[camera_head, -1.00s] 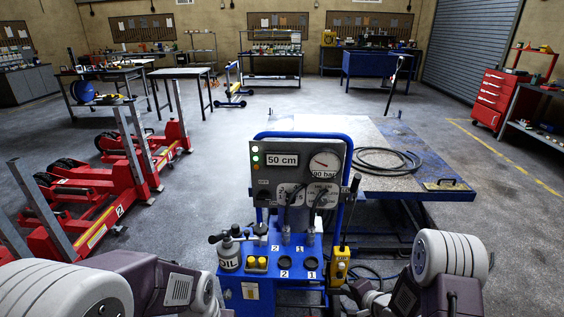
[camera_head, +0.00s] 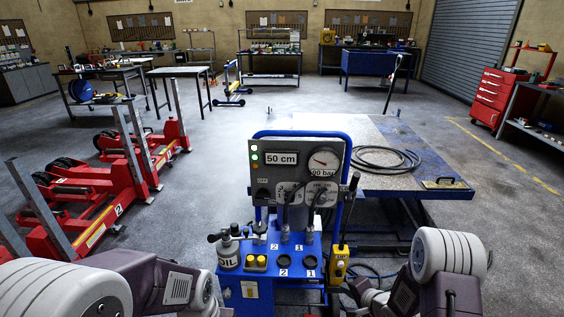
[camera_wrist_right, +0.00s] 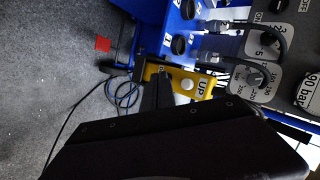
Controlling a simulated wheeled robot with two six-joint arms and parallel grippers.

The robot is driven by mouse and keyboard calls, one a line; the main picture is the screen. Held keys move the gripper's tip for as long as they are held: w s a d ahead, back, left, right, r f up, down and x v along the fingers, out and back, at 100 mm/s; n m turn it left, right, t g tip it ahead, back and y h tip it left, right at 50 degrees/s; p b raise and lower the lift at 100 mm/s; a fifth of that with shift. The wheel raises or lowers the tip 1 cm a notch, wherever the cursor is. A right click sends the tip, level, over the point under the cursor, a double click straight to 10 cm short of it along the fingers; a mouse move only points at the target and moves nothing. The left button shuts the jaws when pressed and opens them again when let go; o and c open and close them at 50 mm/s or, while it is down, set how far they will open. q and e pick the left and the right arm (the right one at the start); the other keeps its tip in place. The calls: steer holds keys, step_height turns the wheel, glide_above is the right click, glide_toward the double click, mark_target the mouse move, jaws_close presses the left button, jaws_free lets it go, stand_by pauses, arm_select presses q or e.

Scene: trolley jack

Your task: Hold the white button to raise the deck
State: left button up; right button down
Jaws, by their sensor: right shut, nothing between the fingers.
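The yellow control box (camera_head: 338,271) hangs on the right side of the blue pump cart (camera_head: 249,287). In the right wrist view the box (camera_wrist_right: 205,86) shows its white button (camera_wrist_right: 187,84) beside the word UP. My right gripper (camera_wrist_right: 160,84) is shut and empty, its narrow dark tip close to the box, left of the button. I cannot tell whether it touches the box. The cart's display (camera_head: 282,159) reads 50 cm. My left gripper is out of view; only its arm shows.
A coiled black hose (camera_head: 385,160) lies on the deck. Red jack columns (camera_head: 125,170) stand at the left. A red tool cabinet (camera_head: 497,98) is at the right. Cables lie on the floor beside the cart.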

steer(key=s+n+b, duration=0.1)
steer(key=n, duration=0.5)
steer(key=s+n+b, duration=0.1)
steer(key=n, duration=0.5)
steer(key=s+n+h+b, duration=0.1)
steer(key=s+n, duration=0.1)
steer(key=n, duration=0.4)
steer(key=shift+b, duration=0.3)
steer(key=shift+w, duration=0.1)
